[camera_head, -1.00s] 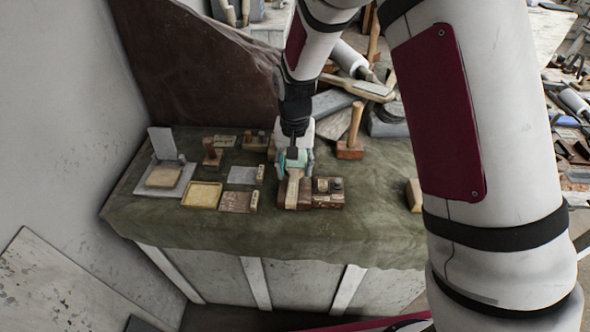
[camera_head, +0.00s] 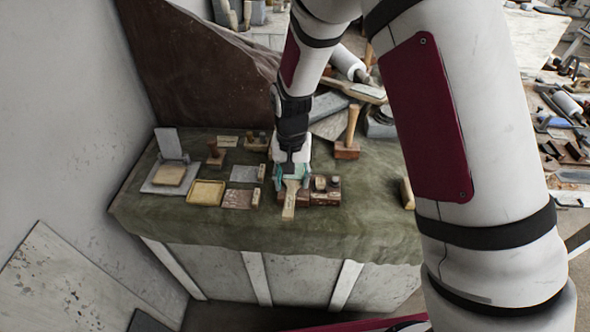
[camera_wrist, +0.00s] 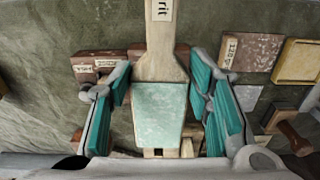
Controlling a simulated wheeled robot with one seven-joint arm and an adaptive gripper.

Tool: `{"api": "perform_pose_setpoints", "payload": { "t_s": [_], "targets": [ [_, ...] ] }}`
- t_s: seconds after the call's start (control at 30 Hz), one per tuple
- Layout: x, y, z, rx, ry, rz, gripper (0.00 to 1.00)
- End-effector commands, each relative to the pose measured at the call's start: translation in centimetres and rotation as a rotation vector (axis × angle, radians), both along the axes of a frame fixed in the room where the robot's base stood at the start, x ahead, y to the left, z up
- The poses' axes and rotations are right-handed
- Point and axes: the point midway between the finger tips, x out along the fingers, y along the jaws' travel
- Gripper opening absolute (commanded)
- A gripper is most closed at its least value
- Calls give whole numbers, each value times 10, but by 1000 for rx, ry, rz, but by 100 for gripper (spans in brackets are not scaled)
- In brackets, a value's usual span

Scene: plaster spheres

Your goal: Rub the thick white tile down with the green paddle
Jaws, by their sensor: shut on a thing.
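The green paddle has a pale wooden handle (camera_head: 289,205) and a pale green flat face, which shows in the wrist view (camera_wrist: 160,112). My gripper (camera_head: 291,179) is shut on the paddle over the dark wooden blocks. In the wrist view its teal-padded fingers (camera_wrist: 160,95) flank the paddle; their exact contact is unclear. The handle points toward the front edge of the table. A thick, pale cream-white tile (camera_head: 170,176) lies on a white base with an upright plate at the table's left end, well left of my gripper.
The green-clothed table (camera_head: 245,225) also holds a yellow tray (camera_head: 206,192), a speckled brown slab (camera_head: 240,198), a grey slab (camera_head: 245,173) and a wooden stamp (camera_head: 216,154). A mallet (camera_head: 348,140) stands to the right. The front strip of cloth is clear.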

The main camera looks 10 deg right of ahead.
Motion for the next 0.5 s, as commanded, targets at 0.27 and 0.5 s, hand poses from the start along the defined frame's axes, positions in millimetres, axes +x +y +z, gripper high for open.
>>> {"api": "perform_pose_setpoints", "payload": {
  "t_s": [0.27,0.5],
  "targets": [
    [-2,-1,-3,-2,11,0,15],
    [13,-4,5,-2,7,-1,15]
  ]
}}
